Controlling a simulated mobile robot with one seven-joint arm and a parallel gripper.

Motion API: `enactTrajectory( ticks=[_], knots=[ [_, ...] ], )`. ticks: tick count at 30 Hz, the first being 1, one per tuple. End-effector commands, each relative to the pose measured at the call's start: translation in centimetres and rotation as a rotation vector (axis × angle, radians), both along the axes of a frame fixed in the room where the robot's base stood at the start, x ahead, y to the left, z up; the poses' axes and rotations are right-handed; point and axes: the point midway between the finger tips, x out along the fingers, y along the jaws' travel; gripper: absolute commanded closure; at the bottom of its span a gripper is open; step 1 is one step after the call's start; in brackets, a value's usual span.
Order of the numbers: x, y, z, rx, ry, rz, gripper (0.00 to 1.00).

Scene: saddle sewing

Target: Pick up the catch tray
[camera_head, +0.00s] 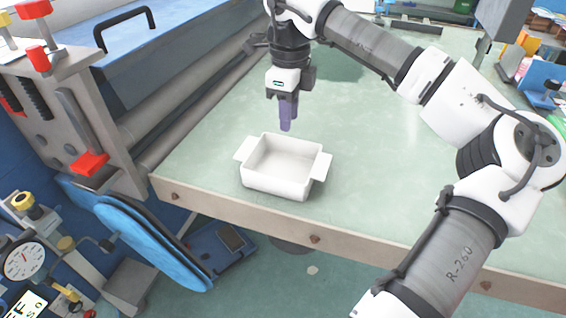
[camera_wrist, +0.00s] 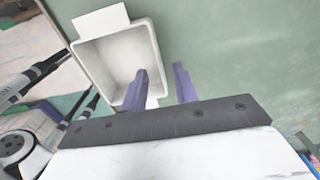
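The catch tray (camera_head: 275,183) is a white, open, empty box with a flat tab on each of two opposite sides. It stands upright on the pale green table top near the front edge. My gripper (camera_head: 288,125) points down above the table, just behind the tray in the head view. Contact is not visible.
The green table top (camera_head: 390,180) is clear to the right of the tray. A grey machine frame with rollers (camera_head: 190,85) borders the table on the left. A blue padded board (camera_head: 150,240) and a gauge (camera_head: 25,262) are at lower left. Bins and tools stand at the far right.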

Motion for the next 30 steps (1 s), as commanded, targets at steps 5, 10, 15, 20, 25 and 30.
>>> enactTrajectory(
  ticks=[5,10,15,20,25,30],
  knots=[
    [-0.1,0.0,-1.2,0.001,-0.001,0.001,0.71],
    [-0.6,-0.7,-3.1,0.003,0.002,0.001,0.71],
    [-0.7,-0.8,-5.5,0.002,-0.001,0.001,0.71],
    [-0.7,-0.8,-6.3,0.001,0.000,0.000,0.71],
    [-0.7,-0.8,-6.3,0.001,-0.001,0.000,0.72],
    [-0.6,-0.8,-6.2,0.001,-0.001,0.001,0.94]
  ],
)
